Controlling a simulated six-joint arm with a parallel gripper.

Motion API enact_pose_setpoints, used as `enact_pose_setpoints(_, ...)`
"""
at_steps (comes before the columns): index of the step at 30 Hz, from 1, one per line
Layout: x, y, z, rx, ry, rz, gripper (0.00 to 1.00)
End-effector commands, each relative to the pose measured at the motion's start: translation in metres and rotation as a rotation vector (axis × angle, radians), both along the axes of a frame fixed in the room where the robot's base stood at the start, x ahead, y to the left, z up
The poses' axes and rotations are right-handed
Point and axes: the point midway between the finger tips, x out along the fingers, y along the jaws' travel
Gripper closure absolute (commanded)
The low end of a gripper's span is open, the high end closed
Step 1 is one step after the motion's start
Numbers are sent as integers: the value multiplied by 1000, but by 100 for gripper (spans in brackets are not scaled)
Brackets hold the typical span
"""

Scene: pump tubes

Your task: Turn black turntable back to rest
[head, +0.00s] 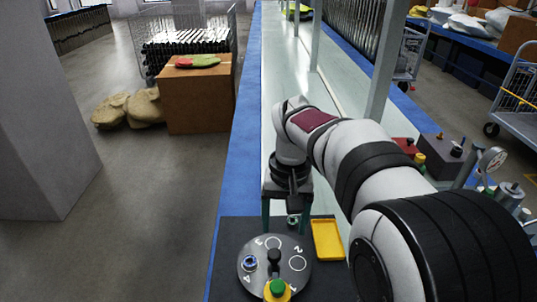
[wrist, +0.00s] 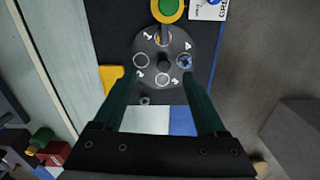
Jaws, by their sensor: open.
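The black turntable (head: 296,278) is a dark grey round disc with numbered circles, at the bottom of the head view. It also shows in the wrist view (wrist: 150,52). A black knob (head: 274,256) stands at its middle and also shows in the wrist view (wrist: 163,64). A blue ringed part (head: 250,263) sits in one circle, seen in the wrist view too (wrist: 184,61). My gripper (head: 287,212) is open and empty, pointing down above the turntable's far side.
A green button on a yellow base (head: 277,289) stands at the turntable's near edge and hides part of it. A yellow tray (head: 328,239) lies to the right on the black mat (head: 225,240). A small ring-shaped part (wrist: 145,100) lies beyond the disc. A floor aisle is at left.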

Motion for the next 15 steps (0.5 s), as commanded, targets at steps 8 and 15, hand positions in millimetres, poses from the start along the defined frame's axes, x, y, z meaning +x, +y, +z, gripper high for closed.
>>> enact_pose_setpoints(8,54,16,-34,-31,-9,91,26)
enact_pose_setpoints(15,53,15,-102,-29,-6,88,26)
